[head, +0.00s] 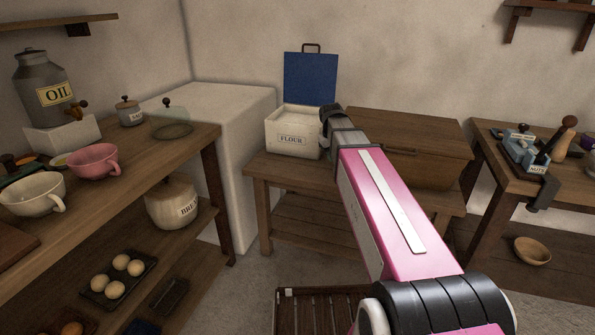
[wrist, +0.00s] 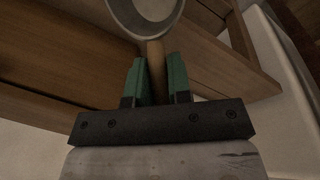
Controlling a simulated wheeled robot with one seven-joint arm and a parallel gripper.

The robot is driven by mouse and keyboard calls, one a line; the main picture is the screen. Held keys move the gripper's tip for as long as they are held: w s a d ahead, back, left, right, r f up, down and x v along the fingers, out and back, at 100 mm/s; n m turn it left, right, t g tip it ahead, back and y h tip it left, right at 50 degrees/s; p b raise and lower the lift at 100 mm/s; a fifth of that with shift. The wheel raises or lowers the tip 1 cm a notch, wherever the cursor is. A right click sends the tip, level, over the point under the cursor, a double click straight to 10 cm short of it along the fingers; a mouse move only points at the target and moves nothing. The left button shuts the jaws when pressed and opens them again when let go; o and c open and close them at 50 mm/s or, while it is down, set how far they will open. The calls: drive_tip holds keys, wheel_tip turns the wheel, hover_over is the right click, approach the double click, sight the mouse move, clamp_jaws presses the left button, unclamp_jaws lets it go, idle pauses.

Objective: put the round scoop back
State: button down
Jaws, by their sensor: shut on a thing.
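In the wrist view my gripper (wrist: 156,82) has its green fingers shut on the wooden handle (wrist: 155,62) of the round scoop. The scoop's round pale bowl (wrist: 146,12), with a grey rim, extends past the fingertips and is cut off by the top edge. In the head view my pink arm reaches toward the flour bin (head: 291,139); the gripper and scoop are hidden behind it. The flour bin is a white box with its blue lid (head: 310,78) raised. Its inside is mostly out of sight.
The bin stands on a low wooden table (head: 285,172) beside a brown wooden chest (head: 425,150). A white block (head: 225,125) stands to the left. The left shelf holds cups, an oil can (head: 47,92) and a bread crock (head: 172,203). A right-hand table carries a blue nuts box (head: 522,150).

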drive_tip(key=w+a+f+n+t+y, duration=0.1)
drive_tip(key=w+a+n+t, duration=0.1)
drive_tip(key=a+n, duration=1.25)
drive_tip(key=w+a+f+n+t+y, duration=0.1)
drive_tip(key=w+a+f+n+t, duration=0.1)
drive_tip(key=a+n, duration=1.25)
drive_tip(key=shift+m, duration=0.7)
drive_tip(key=shift+w+d+f, duration=1.1)
drive_tip(key=shift+d+f, duration=0.15)
drive_tip(key=shift+f, duration=0.55)
drive_tip(key=shift+w+d+f, duration=1.15)
drive_tip(key=shift+d+f, duration=0.15)
drive_tip(key=shift+f, duration=0.45)
drive_tip(key=shift+w+d+f, duration=1.1)
drive_tip(key=shift+d+f, duration=0.15)
drive_tip(key=shift+f, duration=0.55)
drive_tip(key=c, duration=1.1)
unclamp_jaws()
drive_tip(key=shift+f, duration=0.1)
drive_tip(key=shift+o, duration=0.2)
